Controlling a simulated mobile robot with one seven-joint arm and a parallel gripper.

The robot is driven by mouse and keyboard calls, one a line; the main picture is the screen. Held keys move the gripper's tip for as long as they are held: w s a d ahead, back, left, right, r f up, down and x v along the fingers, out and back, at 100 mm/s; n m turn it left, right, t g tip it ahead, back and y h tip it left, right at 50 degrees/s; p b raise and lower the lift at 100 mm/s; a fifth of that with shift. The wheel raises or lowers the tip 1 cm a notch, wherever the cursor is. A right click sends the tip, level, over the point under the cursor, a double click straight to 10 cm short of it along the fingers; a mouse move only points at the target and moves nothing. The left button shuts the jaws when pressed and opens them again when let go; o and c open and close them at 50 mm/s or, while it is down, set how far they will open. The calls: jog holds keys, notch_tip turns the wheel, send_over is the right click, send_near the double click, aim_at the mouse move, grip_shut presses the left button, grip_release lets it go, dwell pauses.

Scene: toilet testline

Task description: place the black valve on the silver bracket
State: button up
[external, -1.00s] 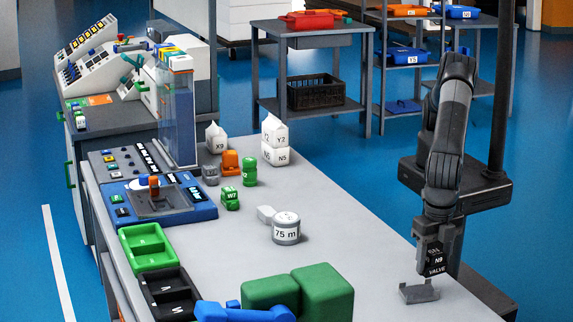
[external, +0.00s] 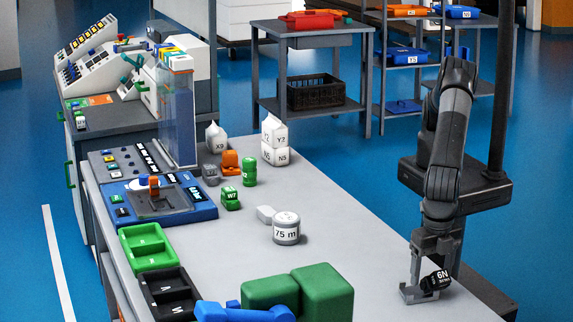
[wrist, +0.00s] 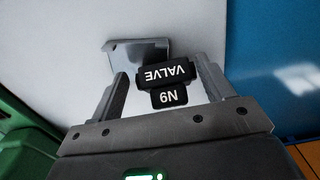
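The black valve (external: 437,280), marked N9, is tilted at the right end of the silver bracket (external: 408,296) near the table's right edge. In the wrist view the valve (wrist: 166,77) lies between my fingers, by the right finger, with a gap on the left. The bracket (wrist: 140,49) shows just beyond it. I cannot tell whether the valve rests on the bracket or leans against the finger. My gripper (external: 433,268) is open around the valve, pointing down; its spread fingers also show in the wrist view (wrist: 162,68). The far finger is partly hidden by the valve externally.
Green blocks (external: 322,288) and a blue part (external: 245,313) are at the front. Green (external: 150,262) and black (external: 150,285) trays line the left edge. The table between weight and gripper is clear.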

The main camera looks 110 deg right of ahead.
jog(key=shift+o, duration=0.2)
notch_tip(320, 180, up, 13)
dwell(0.5)
